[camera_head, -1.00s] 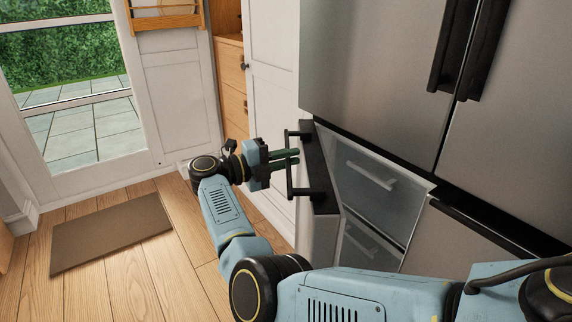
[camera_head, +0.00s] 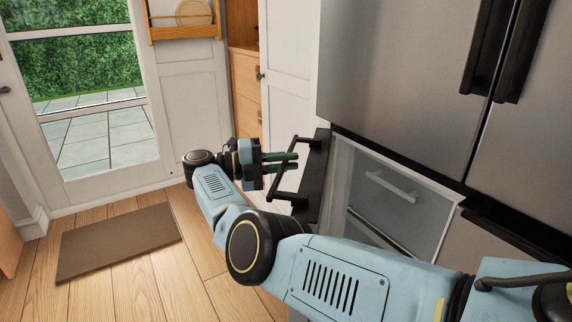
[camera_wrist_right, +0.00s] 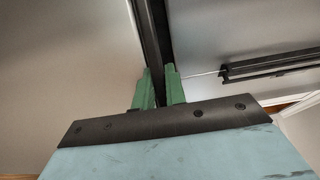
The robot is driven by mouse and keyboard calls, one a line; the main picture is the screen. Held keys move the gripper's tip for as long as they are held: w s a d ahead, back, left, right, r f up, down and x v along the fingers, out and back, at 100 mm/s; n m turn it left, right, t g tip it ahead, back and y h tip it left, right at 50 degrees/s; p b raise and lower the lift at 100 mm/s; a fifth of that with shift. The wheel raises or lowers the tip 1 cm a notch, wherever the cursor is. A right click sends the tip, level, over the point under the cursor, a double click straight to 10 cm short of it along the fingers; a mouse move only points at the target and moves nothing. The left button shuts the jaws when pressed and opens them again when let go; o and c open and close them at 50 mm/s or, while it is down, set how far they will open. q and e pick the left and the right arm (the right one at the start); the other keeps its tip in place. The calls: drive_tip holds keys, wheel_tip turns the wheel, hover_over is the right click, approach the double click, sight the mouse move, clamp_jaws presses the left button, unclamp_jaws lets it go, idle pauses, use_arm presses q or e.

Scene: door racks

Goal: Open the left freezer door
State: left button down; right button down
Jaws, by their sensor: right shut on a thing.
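The left freezer door (camera_head: 319,176) stands open in the head view, swung out toward the left from the lower part of the steel fridge. Its black bar handle (camera_head: 290,170) is on the side facing left. My right gripper (camera_head: 292,160) has its green fingers at this handle and is shut on it. In the right wrist view the green fingers (camera_wrist_right: 160,88) are on either side of a dark strip; the exact contact is hard to see. My right arm hides the lower part of the door. My left gripper is not in view.
A freezer drawer with a pale handle (camera_head: 391,186) shows behind the open door. The closed upper fridge doors (camera_head: 410,70) have black handles. A white cabinet (camera_head: 288,75) stands left of the fridge. A brown mat (camera_head: 118,240) lies on the mostly clear wooden floor.

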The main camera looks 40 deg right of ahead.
drive_tip(key=shift+w+a, duration=0.15)
drive_tip(key=shift+w, duration=0.1)
idle(0.4)
drive_tip(key=c, duration=1.4)
unclamp_jaws()
drive_tip(key=shift+c, duration=0.2)
